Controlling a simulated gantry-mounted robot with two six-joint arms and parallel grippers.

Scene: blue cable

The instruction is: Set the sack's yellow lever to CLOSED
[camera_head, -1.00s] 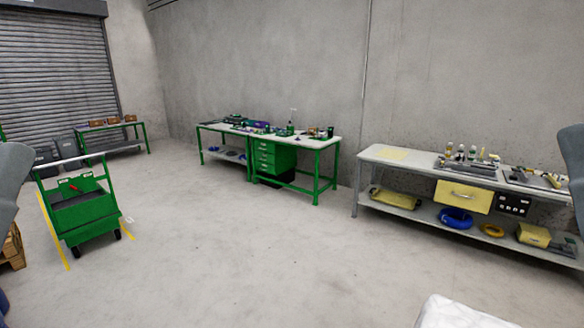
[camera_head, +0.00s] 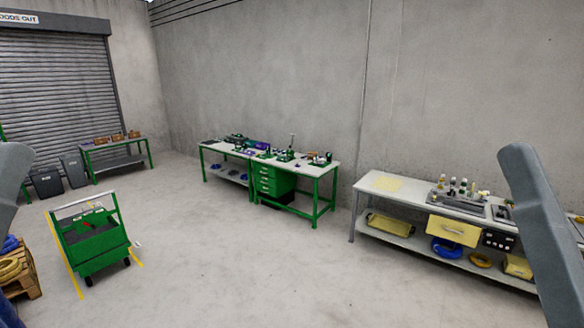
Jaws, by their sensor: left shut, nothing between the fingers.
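I see no sack and no yellow lever in the head view. A grey link of my left arm (camera_head: 10,185) shows at the left edge. My left gripper is shut and empty, but its fingertips cannot be made out. A grey link of my right arm (camera_head: 545,225) crosses the right side; the right gripper is out of frame.
A green trolley (camera_head: 95,245) stands at the left, near a pallet (camera_head: 22,278) with blue and yellow coils. Green benches (camera_head: 325,168) and a grey bench (camera_head: 385,185) with a yellow drawer (camera_head: 454,230) line the wall. The middle floor (camera_head: 270,265) is clear.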

